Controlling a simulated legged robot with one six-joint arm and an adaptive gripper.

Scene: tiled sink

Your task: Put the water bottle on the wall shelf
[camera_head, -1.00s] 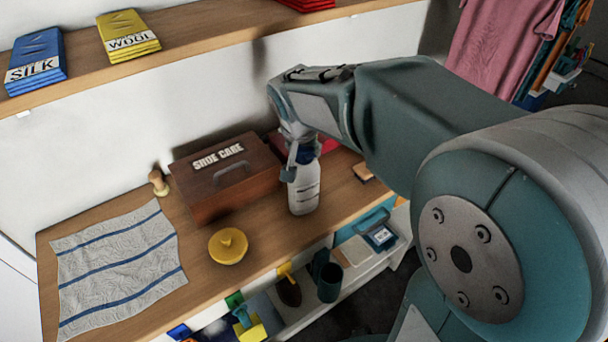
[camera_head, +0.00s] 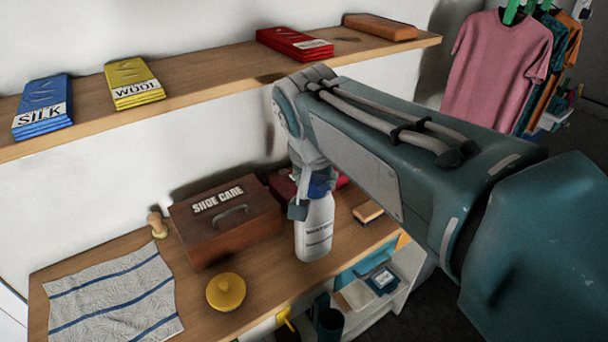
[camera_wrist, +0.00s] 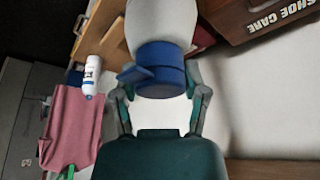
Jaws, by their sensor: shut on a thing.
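A white bottle with a blue cap and a dark-printed label (camera_head: 316,232) stands upright at the counter's front part, right of the shoe care box. My gripper (camera_head: 312,192) is shut around its blue cap from above. In the wrist view the cap and white body (camera_wrist: 160,68) sit between both fingers of the gripper (camera_wrist: 160,97). I cannot tell whether the bottle's base touches the counter. The wooden wall shelf (camera_head: 215,88) runs above the counter, with a bare stretch between the yellow and red packs.
The shelf holds blue (camera_head: 42,105), yellow (camera_head: 133,83) and red (camera_head: 294,43) packs and a brown block (camera_head: 380,27). The shoe care box (camera_head: 225,220) and a yellow round pot (camera_head: 225,292) are on the counter. Another white bottle (camera_wrist: 91,74) shows in the wrist view.

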